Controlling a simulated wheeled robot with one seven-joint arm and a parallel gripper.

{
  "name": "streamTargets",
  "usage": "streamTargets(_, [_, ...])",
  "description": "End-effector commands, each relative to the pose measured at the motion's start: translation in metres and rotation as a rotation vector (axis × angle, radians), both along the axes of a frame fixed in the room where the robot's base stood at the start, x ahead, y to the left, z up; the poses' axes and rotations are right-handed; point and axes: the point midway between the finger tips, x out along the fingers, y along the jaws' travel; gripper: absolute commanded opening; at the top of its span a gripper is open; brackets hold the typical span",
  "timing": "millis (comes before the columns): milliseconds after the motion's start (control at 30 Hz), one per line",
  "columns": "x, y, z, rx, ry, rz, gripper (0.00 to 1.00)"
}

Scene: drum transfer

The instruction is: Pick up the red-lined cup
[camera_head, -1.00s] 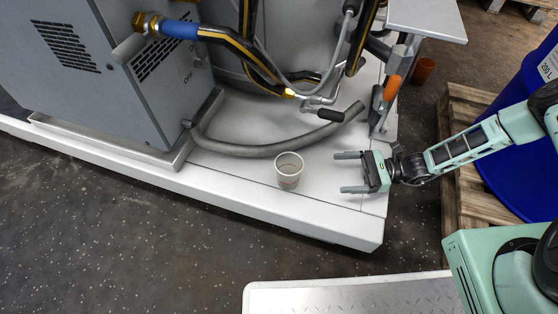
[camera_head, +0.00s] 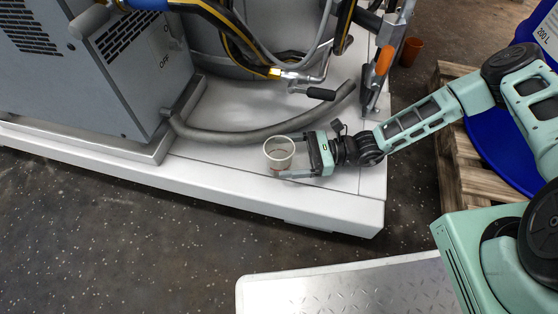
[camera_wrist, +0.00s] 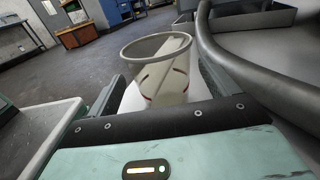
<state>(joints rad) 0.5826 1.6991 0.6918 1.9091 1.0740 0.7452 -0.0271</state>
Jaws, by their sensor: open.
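The red-lined cup (camera_head: 279,153) is a small white open-topped cup standing upright on the white platform, near its front edge. In the wrist view the cup (camera_wrist: 160,75) shows red lines inside its wall and sits just ahead of the palm, between the fingers. My gripper (camera_head: 283,160) reaches in from the right with its fingers open around the cup. I cannot tell whether either finger touches the cup.
A thick grey hose (camera_head: 240,136) curves close behind the cup. The grey cabinet (camera_head: 75,70) stands at the left, and an orange-handled lever (camera_head: 384,62) rises at the right rear. The white platform (camera_head: 215,180) is bare left of the cup.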

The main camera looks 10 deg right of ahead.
Motion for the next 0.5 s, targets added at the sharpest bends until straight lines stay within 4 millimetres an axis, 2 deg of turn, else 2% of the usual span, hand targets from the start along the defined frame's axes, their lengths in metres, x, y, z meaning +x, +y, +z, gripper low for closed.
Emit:
streamTargets(67, [0.0,0.011,-0.006,0.002,-0.001,0.002,0.86])
streamTargets(300, [0.002,0.039,-0.003,0.001,-0.001,0.001,0.86])
streamTargets(500, [0.001,0.043,0.0,-0.001,0.0,0.001,0.86])
